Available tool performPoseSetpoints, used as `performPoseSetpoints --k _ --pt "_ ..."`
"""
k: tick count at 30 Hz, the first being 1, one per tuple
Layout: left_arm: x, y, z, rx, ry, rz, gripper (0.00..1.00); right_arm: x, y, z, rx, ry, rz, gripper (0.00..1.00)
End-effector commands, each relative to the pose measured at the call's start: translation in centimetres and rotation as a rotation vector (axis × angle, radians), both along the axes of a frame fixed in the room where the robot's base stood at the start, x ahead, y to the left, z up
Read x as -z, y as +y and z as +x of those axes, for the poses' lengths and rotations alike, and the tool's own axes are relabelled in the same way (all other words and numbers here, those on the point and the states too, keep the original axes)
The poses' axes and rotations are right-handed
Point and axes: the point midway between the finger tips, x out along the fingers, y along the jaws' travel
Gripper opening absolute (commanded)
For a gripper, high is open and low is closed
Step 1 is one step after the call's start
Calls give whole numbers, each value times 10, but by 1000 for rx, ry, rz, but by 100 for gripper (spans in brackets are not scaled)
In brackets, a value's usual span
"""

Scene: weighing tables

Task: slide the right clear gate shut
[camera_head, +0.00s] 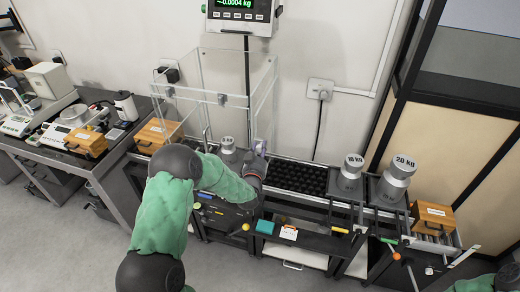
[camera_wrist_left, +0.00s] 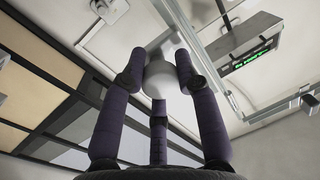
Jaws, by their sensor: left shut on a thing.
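A clear-walled enclosure stands on the bench at the back, with a clear panel (camera_head: 264,100) on its right side that I take for the right gate. How far this gate stands open I cannot tell. My left gripper (camera_head: 260,147) is at the lower part of this panel. In the left wrist view, its dark purple fingers (camera_wrist_left: 160,76) are shut around a pale round knob (camera_wrist_left: 158,88). The knob's join to the gate is hidden. My right gripper is out of view; only part of the right arm shows at the bottom right corner.
A small metal weight (camera_head: 228,146) stands inside the enclosure. A 10 kg weight (camera_head: 348,180) and a 20 kg weight (camera_head: 393,184) stand to the right, beyond a black roller strip (camera_head: 298,178). A display (camera_head: 240,14) hangs above. A wooden box (camera_head: 432,217) is far right.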

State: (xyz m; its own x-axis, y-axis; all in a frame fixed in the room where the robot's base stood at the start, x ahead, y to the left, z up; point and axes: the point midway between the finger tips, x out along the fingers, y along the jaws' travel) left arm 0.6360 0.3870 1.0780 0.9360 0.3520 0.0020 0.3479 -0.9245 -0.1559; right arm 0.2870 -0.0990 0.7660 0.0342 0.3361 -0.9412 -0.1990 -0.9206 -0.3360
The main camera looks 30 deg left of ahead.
Motion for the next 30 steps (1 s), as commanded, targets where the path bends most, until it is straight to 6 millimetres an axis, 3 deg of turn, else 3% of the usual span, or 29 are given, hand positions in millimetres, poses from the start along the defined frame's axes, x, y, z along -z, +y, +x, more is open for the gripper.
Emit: performPoseSetpoints --k 1,18,30 --pt "19 0 0 0 1 -2 0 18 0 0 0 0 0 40" --pt "133 0 -1 0 4 -3 0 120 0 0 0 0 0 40" --pt "194 0 0 1 5 -3 0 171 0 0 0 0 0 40"
